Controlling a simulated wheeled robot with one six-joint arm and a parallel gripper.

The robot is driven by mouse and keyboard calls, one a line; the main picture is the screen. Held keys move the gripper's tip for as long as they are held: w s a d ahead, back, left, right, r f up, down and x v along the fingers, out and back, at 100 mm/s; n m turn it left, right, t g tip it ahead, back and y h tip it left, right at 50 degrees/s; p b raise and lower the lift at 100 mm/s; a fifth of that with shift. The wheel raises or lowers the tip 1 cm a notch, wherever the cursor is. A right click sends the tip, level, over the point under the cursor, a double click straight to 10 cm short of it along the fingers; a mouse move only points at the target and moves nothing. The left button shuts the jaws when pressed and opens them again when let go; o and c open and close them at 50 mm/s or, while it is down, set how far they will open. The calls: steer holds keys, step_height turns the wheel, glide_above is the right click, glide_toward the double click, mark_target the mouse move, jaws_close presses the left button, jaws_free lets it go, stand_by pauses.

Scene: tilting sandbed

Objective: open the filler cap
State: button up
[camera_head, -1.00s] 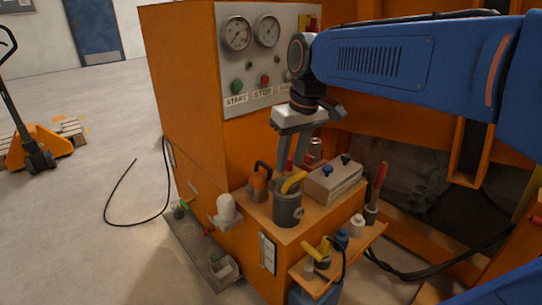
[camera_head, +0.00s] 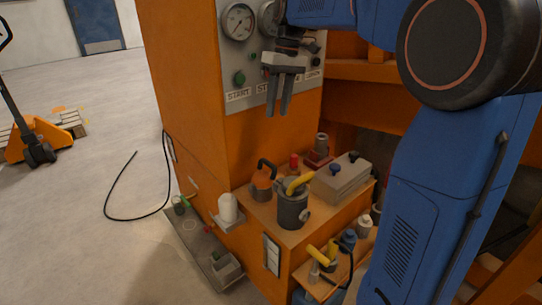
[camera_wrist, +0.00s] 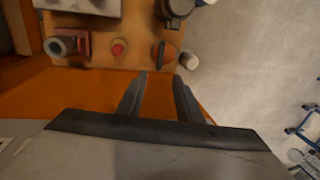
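My gripper (camera_head: 278,106) is open and empty, pointing down in front of the orange cabinet, clearly above the shelf. Its two fingers show apart in the wrist view (camera_wrist: 159,82), with nothing between them. A dark grey pot (camera_head: 292,212) with a yellow handle (camera_head: 298,184) across its top stands at the shelf's front. Behind it are a grey upright cylinder on a red base (camera_head: 318,158) and a small red knob (camera_head: 294,161). I cannot tell for certain which piece is the filler cap. The pot is partly cut off in the wrist view (camera_wrist: 176,8).
On the shelf (camera_head: 262,209) are an orange piece with a black handle (camera_head: 262,182) and a grey box with knobs (camera_head: 341,180). A white cup (camera_head: 228,208) sits to the left. A lower ledge holds a yellow-handled part (camera_head: 322,253). The gauge panel (camera_head: 240,60) is close behind my gripper.

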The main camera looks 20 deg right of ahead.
glide_above(261, 173)
steer(key=d, duration=0.3)
step_height(261, 173, down, 16)
steer(key=shift+f, duration=0.1)
jaws_close()
